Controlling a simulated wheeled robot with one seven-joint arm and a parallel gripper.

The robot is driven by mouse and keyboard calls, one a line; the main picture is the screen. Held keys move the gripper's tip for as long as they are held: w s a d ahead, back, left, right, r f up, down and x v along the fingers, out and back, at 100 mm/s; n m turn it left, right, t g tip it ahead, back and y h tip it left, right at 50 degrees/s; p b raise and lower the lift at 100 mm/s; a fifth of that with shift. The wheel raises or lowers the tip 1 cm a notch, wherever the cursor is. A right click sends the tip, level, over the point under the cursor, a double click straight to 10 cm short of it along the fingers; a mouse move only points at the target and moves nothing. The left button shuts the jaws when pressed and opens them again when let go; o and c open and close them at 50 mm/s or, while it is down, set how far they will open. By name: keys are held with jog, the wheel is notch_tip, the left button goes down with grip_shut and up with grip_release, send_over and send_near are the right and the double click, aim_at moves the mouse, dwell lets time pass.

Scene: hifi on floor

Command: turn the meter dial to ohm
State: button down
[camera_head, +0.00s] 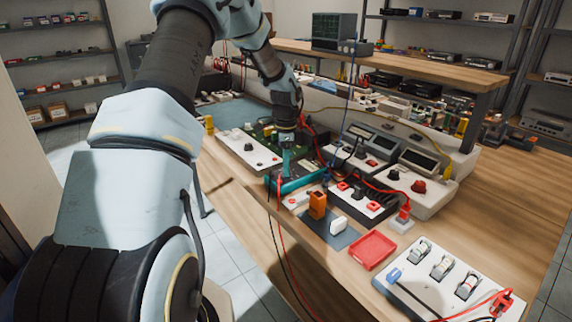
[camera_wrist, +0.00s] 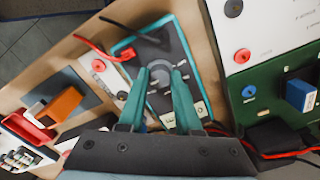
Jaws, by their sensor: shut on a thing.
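The meter (camera_head: 303,183) has a teal case and lies on the wooden bench near its front edge. In the wrist view the meter (camera_wrist: 170,42) shows its dark face, with a pale display at the lower right. My gripper (camera_head: 286,172) points down onto the meter. In the wrist view my gripper (camera_wrist: 160,74) has its two teal fingers on either side of the round grey dial (camera_wrist: 158,88), shut on it. The dial's markings and pointer are too small and partly hidden to read.
Red and black leads run beside the meter. A green circuit board panel (camera_head: 285,143) stands behind it. An orange block (camera_head: 317,205), a red tray (camera_head: 371,250) and a white switch panel (camera_head: 440,280) lie to the right. Bare bench shows at the far right.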

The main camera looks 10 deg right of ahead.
dwell(0.4)
jog(key=c, duration=0.6)
grip_release()
jog(key=shift+r, duration=0.1)
notch_tip(320, 180, up, 11)
jog(key=b, duration=0.2)
